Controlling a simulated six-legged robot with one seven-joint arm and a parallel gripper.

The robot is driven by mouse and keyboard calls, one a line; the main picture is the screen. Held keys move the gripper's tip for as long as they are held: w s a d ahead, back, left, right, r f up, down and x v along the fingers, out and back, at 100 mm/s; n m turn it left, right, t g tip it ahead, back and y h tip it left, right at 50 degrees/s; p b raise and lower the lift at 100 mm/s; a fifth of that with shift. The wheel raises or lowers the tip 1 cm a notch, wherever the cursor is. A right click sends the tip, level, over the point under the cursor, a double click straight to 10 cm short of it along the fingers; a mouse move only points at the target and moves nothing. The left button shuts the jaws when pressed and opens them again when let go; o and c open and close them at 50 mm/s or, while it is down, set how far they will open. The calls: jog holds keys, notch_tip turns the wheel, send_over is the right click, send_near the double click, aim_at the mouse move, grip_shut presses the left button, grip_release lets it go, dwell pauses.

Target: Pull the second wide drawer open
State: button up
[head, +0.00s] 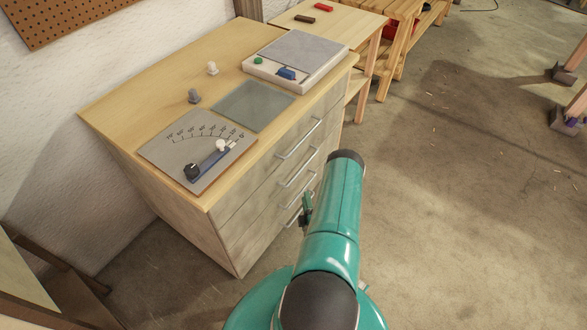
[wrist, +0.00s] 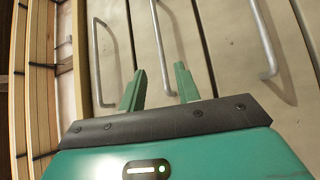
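The wooden cabinet (head: 228,215) has several wide drawers, all shut, with bar handles on its front. The second wide drawer's handle (head: 298,168), counted from the top, shows in the head view. My gripper (head: 306,208) is mostly hidden behind my teal arm, close to the front by the lower handles. In the wrist view my gripper (wrist: 159,68) is open, its two green fingers apart and empty. A bar handle (wrist: 157,35) runs beyond and between the fingers. I cannot tell whether they touch it, or which drawer it belongs to.
On the cabinet top are a dial panel (head: 197,150), a grey mat (head: 253,105), two small knobs and a box (head: 300,55) with a blue block. A wooden bench (head: 335,20) stands behind. The floor (head: 460,210) to the right is clear.

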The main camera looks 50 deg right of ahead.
aim_at(301, 170)
jog(key=x, duration=1.3)
jog(key=shift+d, duration=0.25)
grip_shut()
